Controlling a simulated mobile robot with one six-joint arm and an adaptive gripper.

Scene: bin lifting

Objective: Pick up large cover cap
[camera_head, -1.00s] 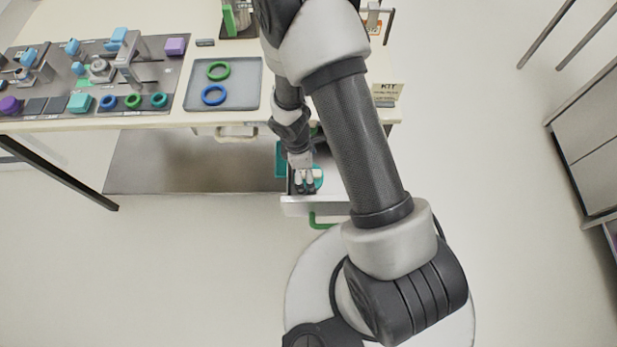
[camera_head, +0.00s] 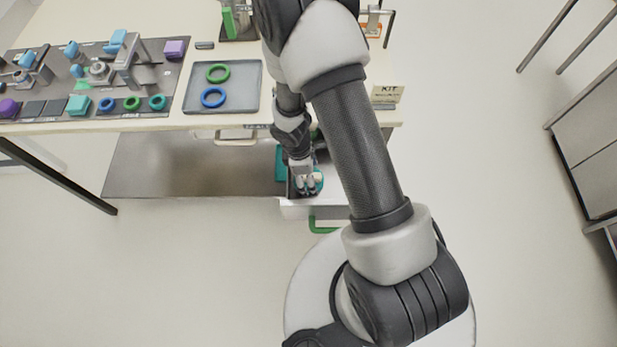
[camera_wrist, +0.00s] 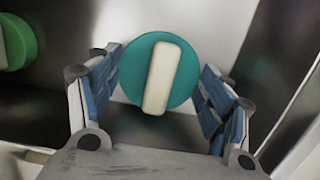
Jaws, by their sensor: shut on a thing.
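The large cover cap is a teal disc with a cream bar across its face. It shows in the wrist view (camera_wrist: 186,85), between the blue-padded fingers of my gripper (camera_wrist: 160,82). My gripper is shut on the disc's rim, one finger on each side. In the head view my gripper (camera_head: 307,186) is down inside an open drawer (camera_head: 298,209) under the table. A teal edge of the cap (camera_head: 319,178) shows beside the fingers there; the rest is hidden.
A green cap with a cream bar (camera_wrist: 18,42) lies left in the wrist view. Above, the table holds a grey tray (camera_head: 244,99) with a green ring (camera_head: 219,65) and blue ring (camera_head: 204,102). Floor in front is clear.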

